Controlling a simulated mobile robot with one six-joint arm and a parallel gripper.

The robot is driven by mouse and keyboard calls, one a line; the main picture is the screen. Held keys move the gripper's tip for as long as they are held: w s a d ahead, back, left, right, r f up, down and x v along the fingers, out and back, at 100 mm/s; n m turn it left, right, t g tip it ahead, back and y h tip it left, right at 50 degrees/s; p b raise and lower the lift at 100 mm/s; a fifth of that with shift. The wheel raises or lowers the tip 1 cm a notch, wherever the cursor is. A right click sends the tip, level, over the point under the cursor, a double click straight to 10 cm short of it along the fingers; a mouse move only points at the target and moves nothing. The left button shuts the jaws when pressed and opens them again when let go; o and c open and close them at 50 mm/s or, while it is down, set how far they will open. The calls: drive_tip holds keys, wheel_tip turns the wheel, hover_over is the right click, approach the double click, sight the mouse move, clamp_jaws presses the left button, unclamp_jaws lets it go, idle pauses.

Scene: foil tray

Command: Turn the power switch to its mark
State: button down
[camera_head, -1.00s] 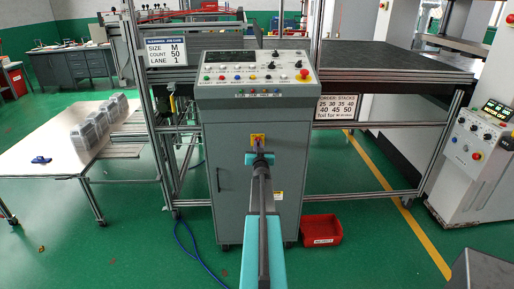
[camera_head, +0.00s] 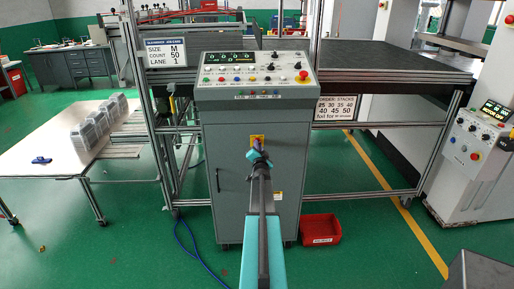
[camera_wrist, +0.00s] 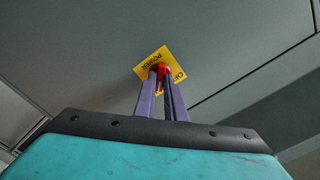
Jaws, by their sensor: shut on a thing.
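The power switch is a red knob (camera_wrist: 162,70) on a yellow plate (camera_wrist: 150,60) that reads POWER and OFF in the wrist view. The plate also shows in the head view (camera_head: 257,140), on the front of the grey control cabinet (camera_head: 235,165). My gripper (camera_wrist: 161,78) has its two purple fingers closed on either side of the knob. The plate looks tilted in the wrist view. In the head view my gripper (camera_head: 258,149) is rolled and hides the knob. The fingers cover part of the plate, and I cannot make out the mark.
The sloping panel (camera_head: 255,70) above has buttons, a red emergency knob (camera_head: 303,75) and a display (camera_head: 230,58) with lit green digits. A red bin (camera_head: 320,230) sits on the floor to the right. A blue cable (camera_head: 190,240) lies to the left.

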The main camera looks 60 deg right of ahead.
drive_tip(key=shift+s+d+r, duration=0.1)
drive_tip(key=shift+d, duration=0.05)
drive_tip(key=c, duration=1.8)
unclamp_jaws()
drive_tip(key=shift+b+v, duration=1.7)
drive_tip(key=shift+v, duration=5.25)
